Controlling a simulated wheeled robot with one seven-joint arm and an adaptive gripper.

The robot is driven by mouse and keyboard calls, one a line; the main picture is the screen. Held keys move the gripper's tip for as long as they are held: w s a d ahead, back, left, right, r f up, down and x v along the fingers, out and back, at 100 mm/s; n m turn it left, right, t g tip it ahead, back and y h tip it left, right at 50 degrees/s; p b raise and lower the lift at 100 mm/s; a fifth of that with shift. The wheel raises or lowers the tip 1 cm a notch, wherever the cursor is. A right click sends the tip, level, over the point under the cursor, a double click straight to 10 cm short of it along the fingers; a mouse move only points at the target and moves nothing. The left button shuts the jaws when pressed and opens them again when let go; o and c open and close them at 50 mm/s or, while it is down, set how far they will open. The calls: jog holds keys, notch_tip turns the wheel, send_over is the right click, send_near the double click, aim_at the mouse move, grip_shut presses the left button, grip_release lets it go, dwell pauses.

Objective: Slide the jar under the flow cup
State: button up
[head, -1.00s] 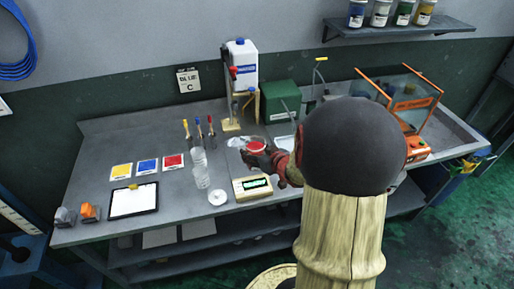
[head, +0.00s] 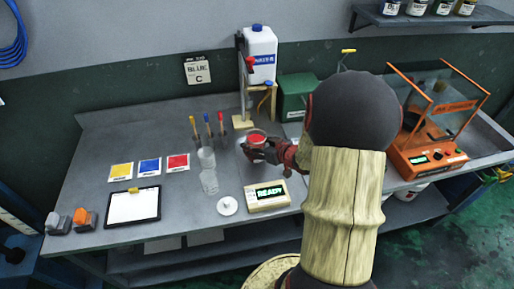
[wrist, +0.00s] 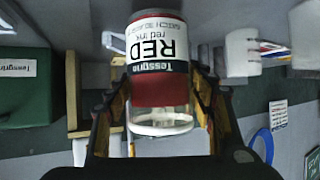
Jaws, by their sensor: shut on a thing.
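The jar (head: 257,137) is a clear jar with red contents, held close to the bench top just in front of the wooden stand (head: 243,122). My gripper (head: 263,152) is shut around its side. In the wrist view the jar (wrist: 158,95) sits between both fingers, and its red ink label reads upside down. The stand carries a small blue-topped fitting (head: 268,86) on an arm, behind and above the jar; I cannot tell whether it is the flow cup. The stand's pale wood also shows in the wrist view (wrist: 79,100).
A white jug (head: 261,52) and a green box (head: 295,97) stand behind. Clear cups (head: 209,181), a white disc (head: 227,205) and a scale reading READY (head: 267,195) are in front and left. An orange-framed glass case (head: 432,130) is at right.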

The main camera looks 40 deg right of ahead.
aim_at(254, 140)
jog(key=shift+w+d+f+b, duration=0.2)
jog(key=shift+w+d+b, duration=0.2)
jog(key=shift+w, duration=0.3)
jog(key=shift+w+d+f+b, duration=0.2)
jog(key=shift+w+d+b, duration=0.2)
jog(key=shift+w, duration=0.25)
jog(key=shift+w+d+p, duration=0.3)
jog(key=shift+w+d, duration=0.15)
jog(key=shift+w, duration=0.25)
jog(key=shift+w+d+p, duration=0.3)
jog(key=shift+w+d, duration=0.15)
jog(key=shift+w, duration=0.2)
jog(key=shift+w+d, duration=0.1)
jog(key=shift+w, duration=0.1)
jog(key=shift+w+f, duration=0.1)
jog(key=shift+f, duration=0.1)
jog(key=o, duration=1.6)
jog(key=shift+f, duration=0.15)
jog(key=v, duration=1.2)
